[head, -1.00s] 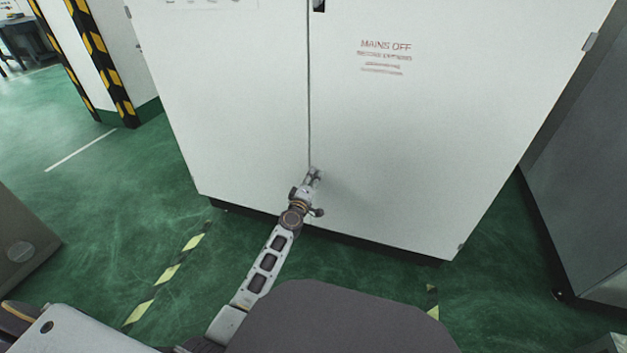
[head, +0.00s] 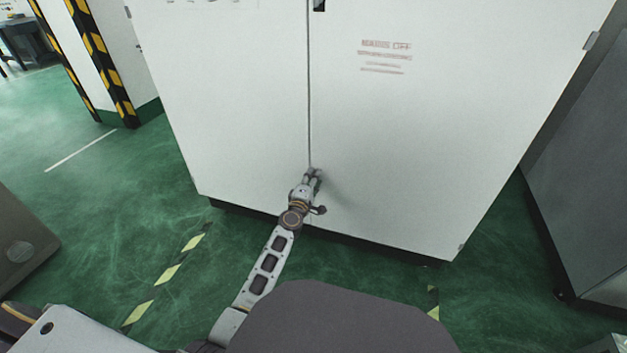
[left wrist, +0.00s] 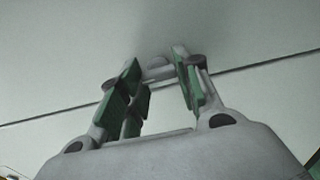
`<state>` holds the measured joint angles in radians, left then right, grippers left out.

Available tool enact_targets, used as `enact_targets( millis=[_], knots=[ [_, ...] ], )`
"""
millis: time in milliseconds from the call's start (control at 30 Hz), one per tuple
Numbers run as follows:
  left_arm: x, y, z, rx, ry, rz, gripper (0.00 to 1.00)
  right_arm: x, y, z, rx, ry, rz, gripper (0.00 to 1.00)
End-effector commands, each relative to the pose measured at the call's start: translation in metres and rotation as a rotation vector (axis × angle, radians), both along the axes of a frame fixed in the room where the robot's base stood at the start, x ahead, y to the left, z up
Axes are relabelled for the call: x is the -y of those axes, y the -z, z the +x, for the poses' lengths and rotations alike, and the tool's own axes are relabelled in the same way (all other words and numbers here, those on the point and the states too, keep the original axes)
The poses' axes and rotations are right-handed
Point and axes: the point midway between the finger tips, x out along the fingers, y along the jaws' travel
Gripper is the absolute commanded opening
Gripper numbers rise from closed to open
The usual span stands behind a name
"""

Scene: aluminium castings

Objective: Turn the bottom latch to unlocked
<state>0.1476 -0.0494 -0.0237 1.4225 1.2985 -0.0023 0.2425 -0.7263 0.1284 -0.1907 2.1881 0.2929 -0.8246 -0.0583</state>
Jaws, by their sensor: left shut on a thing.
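The bottom latch (left wrist: 157,69) is a small grey piece low on the white cabinet (head: 420,130), by the seam between its two doors. It shows between my fingertips in the left wrist view; in the head view my gripper hides it. My left gripper (head: 313,174) reaches up to the cabinet front. In the left wrist view its green-padded fingers (left wrist: 157,80) are on either side of the latch, shut on it. I cannot tell the latch's exact angle. My right gripper is in neither view.
Another handle (head: 319,5) sits higher by the seam, cut off by the top edge. Red lettering (head: 385,45) marks the right door. A grey cabinet (head: 585,170) stands at the right. Green floor (head: 110,210) is open at the left, with a striped post (head: 103,60) behind.

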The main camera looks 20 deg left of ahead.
Motion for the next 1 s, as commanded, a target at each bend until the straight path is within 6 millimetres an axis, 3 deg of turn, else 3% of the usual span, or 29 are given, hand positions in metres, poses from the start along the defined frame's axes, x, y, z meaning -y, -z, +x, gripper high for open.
enact_targets(
  millis=[33,67,200,1000],
  knots=[
    [-0.0006,0.0011,-0.0003,-0.002,-0.001,-0.001,0.1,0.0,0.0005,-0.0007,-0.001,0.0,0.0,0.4],
    [-0.0006,0.0011,-0.0003,-0.002,-0.001,0.0,0.37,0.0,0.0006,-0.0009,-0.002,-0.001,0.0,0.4],
    [-0.0005,0.0008,-0.0002,-0.001,-0.001,0.0,0.55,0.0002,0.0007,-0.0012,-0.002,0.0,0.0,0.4],
    [-0.0004,-0.0004,0.0,0.002,-0.001,0.065,0.55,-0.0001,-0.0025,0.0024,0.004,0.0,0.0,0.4]
  ],
)
